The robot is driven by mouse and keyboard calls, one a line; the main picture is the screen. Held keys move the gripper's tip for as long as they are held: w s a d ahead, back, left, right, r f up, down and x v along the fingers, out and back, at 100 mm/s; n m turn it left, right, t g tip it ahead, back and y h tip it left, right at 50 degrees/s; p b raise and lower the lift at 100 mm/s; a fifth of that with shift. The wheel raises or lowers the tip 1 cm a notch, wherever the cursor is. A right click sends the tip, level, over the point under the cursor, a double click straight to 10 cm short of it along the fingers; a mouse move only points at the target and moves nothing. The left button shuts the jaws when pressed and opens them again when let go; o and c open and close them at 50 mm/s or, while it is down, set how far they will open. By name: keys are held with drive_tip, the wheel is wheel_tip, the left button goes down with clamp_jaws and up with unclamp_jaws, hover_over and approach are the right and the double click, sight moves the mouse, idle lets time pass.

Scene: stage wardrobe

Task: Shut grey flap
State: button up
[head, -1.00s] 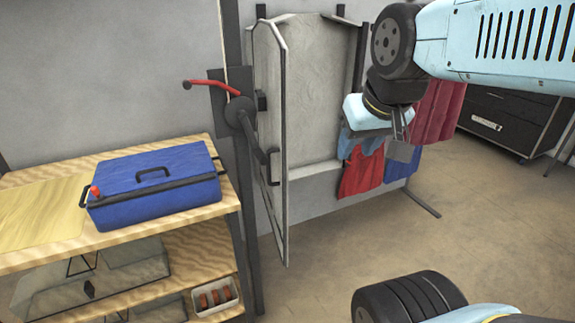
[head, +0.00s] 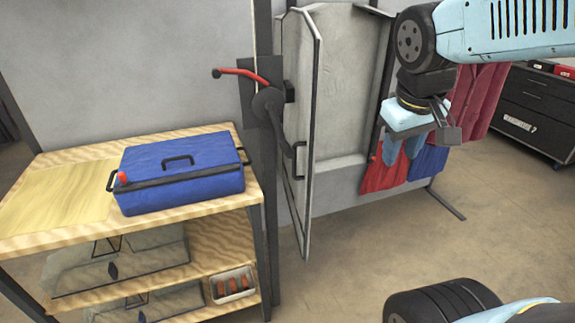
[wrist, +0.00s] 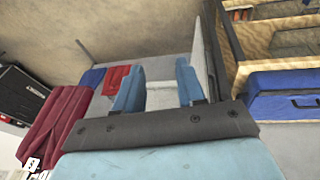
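The grey flap (head: 302,125) is a tall panel with a pale metal frame. In the head view it stands swung open, nearly edge-on, at the left side of a pale grey wall recess (head: 345,85). A dark handle (head: 298,160) sits on its lower half. My gripper (head: 404,150) hangs to the right of the flap, in front of the recess's right edge, apart from the flap. In the wrist view its two blue fingers (wrist: 160,88) are spread, with nothing held between them. What seems to be the flap (wrist: 211,55) shows there as a pale panel beyond the right finger.
A red lever (head: 240,71) on a dark post stands left of the flap. A blue case (head: 180,172) lies on the wooden shelf (head: 60,195) at left. A black drawer unit (head: 530,105) stands at right.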

drive_tip(key=w+a+f+n+g+h, duration=0.3)
drive_tip(key=w+f+n+h, duration=0.2)
drive_tip(key=w+n, duration=0.1)
drive_tip(key=n+t+h, duration=0.8)
drive_tip(key=n+t, duration=0.3)
drive_tip(key=n, duration=0.6)
approach(293, 166)
drive_tip(key=shift+y, duration=0.3)
drive_tip(key=x, duration=0.9)
drive_tip(key=shift+d+r, duration=0.1)
drive_tip(key=shift+r, duration=0.05)
drive_tip(key=shift+c, duration=0.4)
clamp_jaws()
